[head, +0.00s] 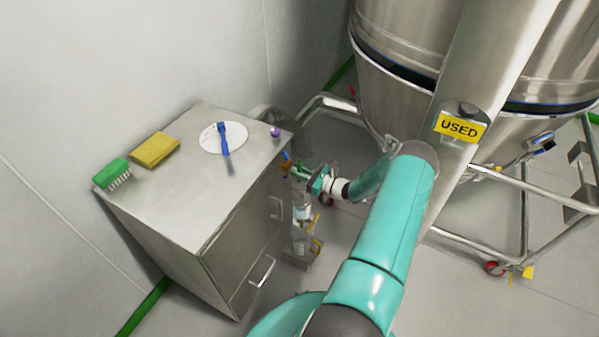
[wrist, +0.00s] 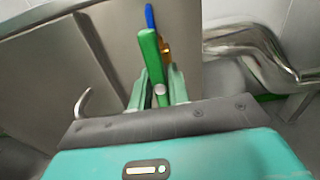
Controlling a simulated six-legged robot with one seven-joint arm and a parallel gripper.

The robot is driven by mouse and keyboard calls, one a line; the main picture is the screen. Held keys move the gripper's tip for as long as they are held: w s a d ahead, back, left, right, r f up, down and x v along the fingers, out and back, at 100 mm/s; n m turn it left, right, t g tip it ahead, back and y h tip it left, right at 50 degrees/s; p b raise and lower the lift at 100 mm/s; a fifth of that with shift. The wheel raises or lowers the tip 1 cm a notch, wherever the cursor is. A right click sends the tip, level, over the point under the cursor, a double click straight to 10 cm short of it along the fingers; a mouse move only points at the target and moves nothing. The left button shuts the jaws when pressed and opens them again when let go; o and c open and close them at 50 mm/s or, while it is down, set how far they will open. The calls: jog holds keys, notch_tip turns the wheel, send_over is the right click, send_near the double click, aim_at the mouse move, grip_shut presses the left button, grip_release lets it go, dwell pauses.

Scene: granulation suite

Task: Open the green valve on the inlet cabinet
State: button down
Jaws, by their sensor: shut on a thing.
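The green valve's lever handle (wrist: 149,50) stands up between the fingers of my gripper (wrist: 158,80) in the wrist view, and the fingers are shut on it. A brass valve body (wrist: 166,52) shows just behind the handle. In the head view my gripper (head: 308,175) is at the right side of the steel cabinet (head: 190,210), beside the small valves. The green handle (head: 297,172) shows only partly there. A blue handle (head: 286,157) sits just beyond the green one, and its tip also shows in the wrist view (wrist: 150,17).
A large steel vessel (head: 400,60) labelled USED stands right, on a tubular frame (head: 450,240).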

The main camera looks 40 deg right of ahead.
jog(key=shift+s+d, duration=0.1)
jog(key=c, duration=1.3)
grip_release()
jog(key=v, duration=1.3)
jog(key=shift+s, duration=0.4)
